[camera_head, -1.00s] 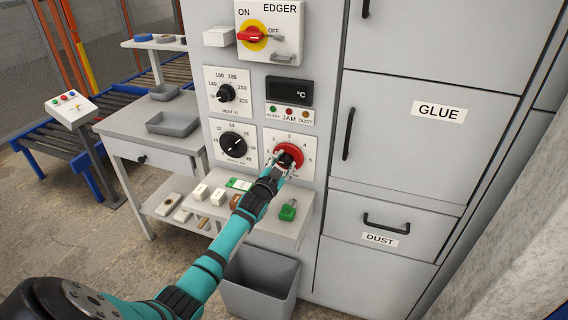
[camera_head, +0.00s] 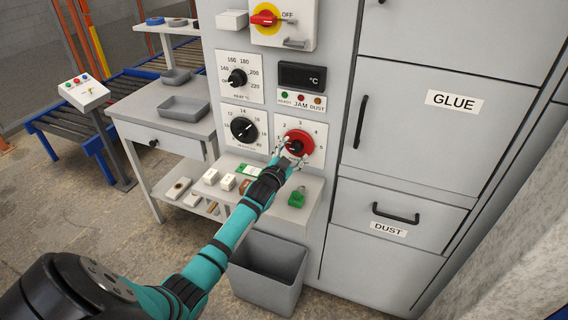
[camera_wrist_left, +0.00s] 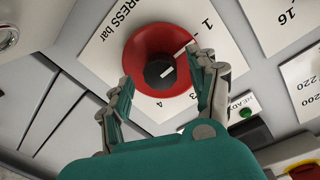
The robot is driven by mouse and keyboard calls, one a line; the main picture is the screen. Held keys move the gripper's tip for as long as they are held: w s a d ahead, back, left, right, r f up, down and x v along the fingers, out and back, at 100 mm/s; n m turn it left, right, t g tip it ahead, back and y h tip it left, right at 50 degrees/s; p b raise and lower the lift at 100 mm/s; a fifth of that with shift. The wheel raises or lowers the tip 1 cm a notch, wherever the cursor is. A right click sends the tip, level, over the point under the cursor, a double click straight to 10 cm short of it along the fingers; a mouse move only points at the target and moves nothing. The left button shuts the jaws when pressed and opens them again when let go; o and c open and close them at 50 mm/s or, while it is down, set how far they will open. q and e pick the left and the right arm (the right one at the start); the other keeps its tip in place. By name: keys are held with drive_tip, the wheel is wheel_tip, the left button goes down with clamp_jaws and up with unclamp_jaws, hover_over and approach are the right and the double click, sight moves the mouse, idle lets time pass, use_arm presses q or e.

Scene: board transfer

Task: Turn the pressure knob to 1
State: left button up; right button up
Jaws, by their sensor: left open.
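The pressure knob (camera_head: 300,141) is a red dial with a dark centre on a white numbered plate, low on the grey cabinet front. In the left wrist view the knob (camera_wrist_left: 143,48) fills the middle under the words "PRESS bar". Its white mark appears to point to the upper right, toward the printed 1 (camera_wrist_left: 207,21). My left gripper (camera_head: 292,157) is open in front of the knob's lower edge. In the wrist view its fingers (camera_wrist_left: 163,70) stand apart on either side of the knob; I cannot tell whether they touch it. My right gripper is not in view.
A black-knobbed dial (camera_head: 243,130) is left of the red knob, with a heat dial (camera_head: 237,78) above. A ledge (camera_head: 283,207) below holds switches and a green padlock (camera_head: 296,198). A grey bin (camera_head: 268,270) stands beneath. A table (camera_head: 150,105) is at left.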

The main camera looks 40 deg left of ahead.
use_arm(q)
drive_tip(key=v, duration=1)
drive_tip(key=shift+s, duration=0.35)
